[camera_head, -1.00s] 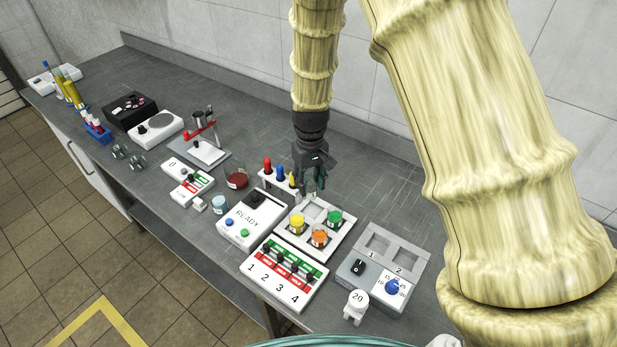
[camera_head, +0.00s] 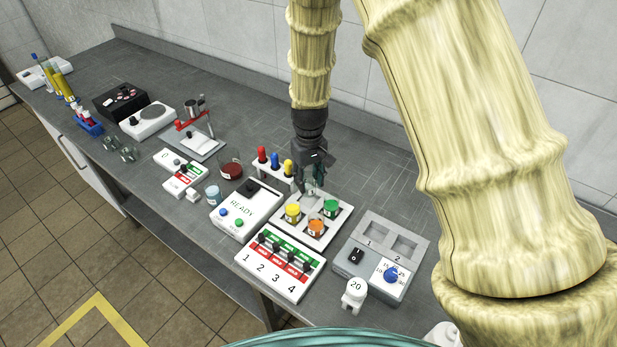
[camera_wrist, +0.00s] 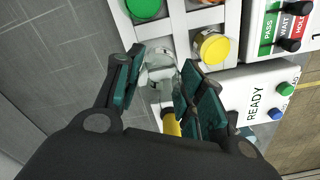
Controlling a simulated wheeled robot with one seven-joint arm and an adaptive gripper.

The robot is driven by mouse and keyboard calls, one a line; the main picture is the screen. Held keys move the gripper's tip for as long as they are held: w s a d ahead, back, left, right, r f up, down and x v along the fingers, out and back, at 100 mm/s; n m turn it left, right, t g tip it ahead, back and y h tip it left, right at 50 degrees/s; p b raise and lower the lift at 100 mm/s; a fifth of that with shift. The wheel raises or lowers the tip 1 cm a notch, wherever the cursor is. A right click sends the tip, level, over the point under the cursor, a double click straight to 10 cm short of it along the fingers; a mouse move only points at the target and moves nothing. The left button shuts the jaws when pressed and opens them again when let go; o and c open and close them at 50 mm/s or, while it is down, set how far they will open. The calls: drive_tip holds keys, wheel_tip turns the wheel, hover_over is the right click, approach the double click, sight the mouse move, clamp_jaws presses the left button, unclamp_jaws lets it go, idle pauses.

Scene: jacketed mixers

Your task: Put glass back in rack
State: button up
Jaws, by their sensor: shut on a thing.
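A clear glass (camera_wrist: 160,62) is between the fingers of my gripper (camera_wrist: 155,85) in the wrist view. My gripper (camera_head: 315,172) is shut on it. In the head view the glass (camera_head: 311,188) is faint and partly hidden by the fingers. The white rack (camera_head: 327,240) holds jars with yellow (camera_head: 293,210), orange (camera_head: 316,228) and green (camera_head: 331,207) tops or contents. The glass is at the rack's back-left compartment, the one without a coloured jar. I cannot tell whether its base touches the rack.
A stand with red, blue and yellow-topped droppers (camera_head: 275,163) is close to the left of my gripper. A READY box (camera_head: 242,212), a switch panel (camera_head: 280,265) and a two-well device (camera_head: 383,258) surround the rack. Bare bench lies behind and to the right.

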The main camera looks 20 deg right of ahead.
drive_tip(key=shift+f+b, duration=0.6)
drive_tip(key=shift+f, duration=1.25)
drive_tip(key=shift+f, duration=0.1)
drive_tip(key=o, duration=1.1)
drive_tip(key=o, duration=0.5)
drive_tip(key=shift+r+p, duration=2.15)
drive_tip(key=shift+r, duration=0.9)
